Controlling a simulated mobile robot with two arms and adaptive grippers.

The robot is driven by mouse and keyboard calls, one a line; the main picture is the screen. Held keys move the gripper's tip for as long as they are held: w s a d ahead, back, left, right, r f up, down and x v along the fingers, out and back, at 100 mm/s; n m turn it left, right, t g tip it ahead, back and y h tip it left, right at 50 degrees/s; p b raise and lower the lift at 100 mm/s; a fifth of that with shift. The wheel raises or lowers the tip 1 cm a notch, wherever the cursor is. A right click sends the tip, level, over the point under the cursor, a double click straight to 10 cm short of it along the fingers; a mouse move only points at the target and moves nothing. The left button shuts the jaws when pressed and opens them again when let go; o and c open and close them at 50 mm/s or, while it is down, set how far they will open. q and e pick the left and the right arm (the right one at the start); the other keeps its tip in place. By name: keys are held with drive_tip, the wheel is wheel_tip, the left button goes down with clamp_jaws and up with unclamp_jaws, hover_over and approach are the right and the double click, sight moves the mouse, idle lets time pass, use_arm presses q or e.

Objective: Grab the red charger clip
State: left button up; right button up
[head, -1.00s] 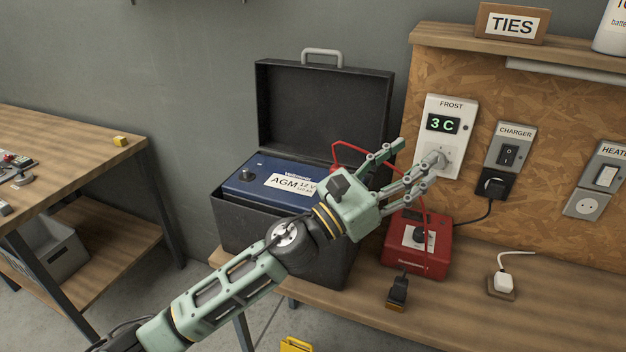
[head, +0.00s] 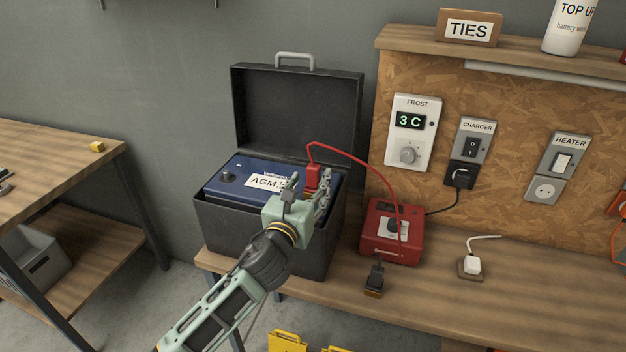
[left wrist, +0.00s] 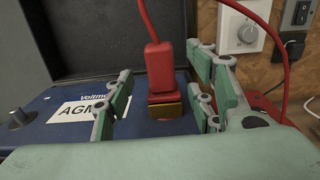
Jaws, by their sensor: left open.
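The red charger clip (head: 312,177) stands upright on the right part of the blue battery (head: 238,181), with a red cable rising from its top. In the left wrist view the clip (left wrist: 161,79) has a copper-coloured lower end on the battery top. My left gripper (head: 309,187) is open in front of the clip. Its fingers (left wrist: 161,93) are spread to the left and right of it, with a clear gap on the left and a smaller one on the right. Whether any finger touches the clip is unclear. My right gripper is not in view.
The battery sits in a black box (head: 262,232) with its lid raised behind. The red charger (head: 377,247) stands to the right, joined to the clip by the cable.

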sight(311, 181)
use_arm(q)
drive_tip(key=x, duration=0.3)
drive_tip(key=shift+w+f, duration=0.1)
drive_tip(key=shift+f, duration=0.05)
drive_tip(key=shift+c, duration=0.6)
drive_tip(key=c, duration=1.1)
clamp_jaws()
